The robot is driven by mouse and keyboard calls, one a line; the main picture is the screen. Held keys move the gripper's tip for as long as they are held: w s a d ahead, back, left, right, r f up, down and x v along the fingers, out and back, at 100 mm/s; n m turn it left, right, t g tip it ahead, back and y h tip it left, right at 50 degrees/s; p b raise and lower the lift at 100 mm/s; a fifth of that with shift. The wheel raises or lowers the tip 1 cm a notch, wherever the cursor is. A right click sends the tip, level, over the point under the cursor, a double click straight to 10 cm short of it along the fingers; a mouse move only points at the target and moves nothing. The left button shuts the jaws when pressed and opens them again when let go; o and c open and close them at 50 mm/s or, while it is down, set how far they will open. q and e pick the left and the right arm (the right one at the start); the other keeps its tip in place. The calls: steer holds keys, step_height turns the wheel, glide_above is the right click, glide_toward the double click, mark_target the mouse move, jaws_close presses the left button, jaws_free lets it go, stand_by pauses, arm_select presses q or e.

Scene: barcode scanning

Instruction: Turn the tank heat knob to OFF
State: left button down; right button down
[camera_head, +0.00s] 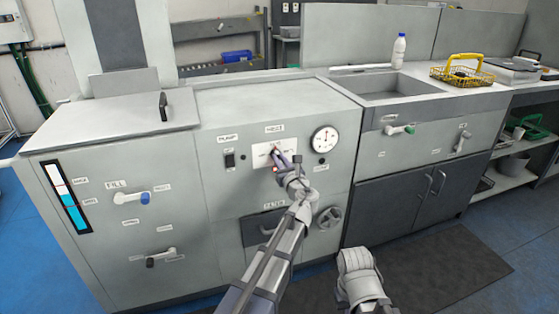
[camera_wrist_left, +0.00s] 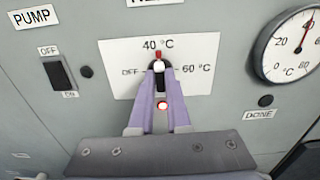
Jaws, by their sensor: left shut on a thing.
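The tank heat knob (camera_wrist_left: 158,66) is on a white dial plate (camera_wrist_left: 115,68) marked OFF on the left, 40 °C at the top and 60 °C on the right. Its red pointer points up at 40 °C. My left gripper (camera_wrist_left: 159,88) is shut on the knob, with a lilac finger on each side of it. In the head view my left gripper (camera_head: 281,157) reaches the dial plate (camera_head: 262,154) on the grey tank's front and hides part of the knob. A red light shows below the knob in the wrist view. My right gripper is not in view.
A black PUMP switch (camera_wrist_left: 58,76) is left of the dial, and a round temperature gauge (camera_wrist_left: 296,48) is close on its right. A black button (camera_wrist_left: 265,101) sits below the gauge. The FILL valve handle (camera_head: 145,197) and a round handwheel (camera_head: 330,217) stick out from the front.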

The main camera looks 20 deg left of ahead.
arm_select(q)
steer(key=shift+s+a+f+n, duration=0.1)
steer(key=shift+n, duration=4.2)
steer(key=shift+s+f+n, duration=0.1)
steer(key=shift+n, duration=4.5)
steer(key=c, duration=0.9)
jaws_free()
steer(key=shift+v, duration=3.85)
